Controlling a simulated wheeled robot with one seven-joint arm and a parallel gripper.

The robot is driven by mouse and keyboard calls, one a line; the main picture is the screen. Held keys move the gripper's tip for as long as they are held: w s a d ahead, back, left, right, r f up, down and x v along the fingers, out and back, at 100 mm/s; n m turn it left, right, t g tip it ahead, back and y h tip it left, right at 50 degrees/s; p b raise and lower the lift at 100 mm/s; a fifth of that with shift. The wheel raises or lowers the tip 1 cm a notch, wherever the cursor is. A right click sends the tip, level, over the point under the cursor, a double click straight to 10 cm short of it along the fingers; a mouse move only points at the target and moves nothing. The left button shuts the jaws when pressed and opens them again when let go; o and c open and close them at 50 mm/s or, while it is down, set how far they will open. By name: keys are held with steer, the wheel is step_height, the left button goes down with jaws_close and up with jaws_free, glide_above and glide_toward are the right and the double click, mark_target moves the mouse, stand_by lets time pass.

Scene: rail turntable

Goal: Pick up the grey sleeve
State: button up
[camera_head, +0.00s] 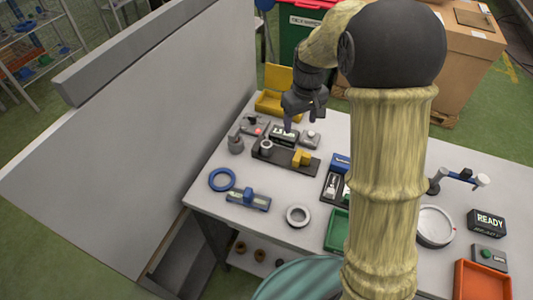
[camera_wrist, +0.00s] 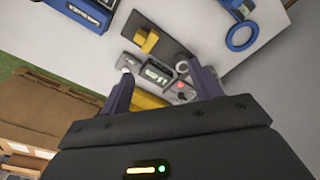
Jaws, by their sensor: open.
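A short grey sleeve-like ring (camera_head: 266,147) stands on the left end of a dark plate (camera_head: 284,158), which also carries a yellow block (camera_head: 301,157). The ring also shows in the wrist view (camera_wrist: 182,68), just left of the right finger. A grey upright cylinder (camera_head: 236,144) stands left of the plate; I cannot tell for sure which of the two is the grey sleeve. My gripper (camera_head: 300,114) is open and empty above the back of the table, up and right of the ring. In the wrist view its fingers (camera_wrist: 161,72) are spread wide.
A small display box (camera_head: 284,135), a grey button box (camera_head: 310,138) and a yellow bin (camera_head: 275,104) are close to my gripper. A blue ring (camera_head: 222,180), a blue-and-grey level-like block (camera_head: 248,199) and a pale ring (camera_head: 298,216) lie nearer the front. A grey panel borders the left.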

mark_target(268, 144)
steer(key=w+a+f+n+g+b, duration=0.1)
steer(key=w+a+f+n+b, duration=0.2)
steer(key=w+a, duration=0.4)
steer(key=shift+w+a+f+n, duration=0.25)
steer(key=shift+a+f+n, duration=0.45)
steer(key=shift+a, duration=0.3)
step_height(268, 144, down, 12)
steer(key=p, duration=0.2)
steer(key=shift+f+p, duration=0.1)
steer(key=shift+p, duration=0.2)
steer(key=shift+w+f+p, duration=0.15)
steer(key=shift+f+p, duration=0.45)
steer(key=shift+f, duration=0.7)
steer(key=shift+w+f+p, duration=0.15)
steer(key=shift+f+p, duration=0.45)
steer(key=shift+f, duration=0.7)
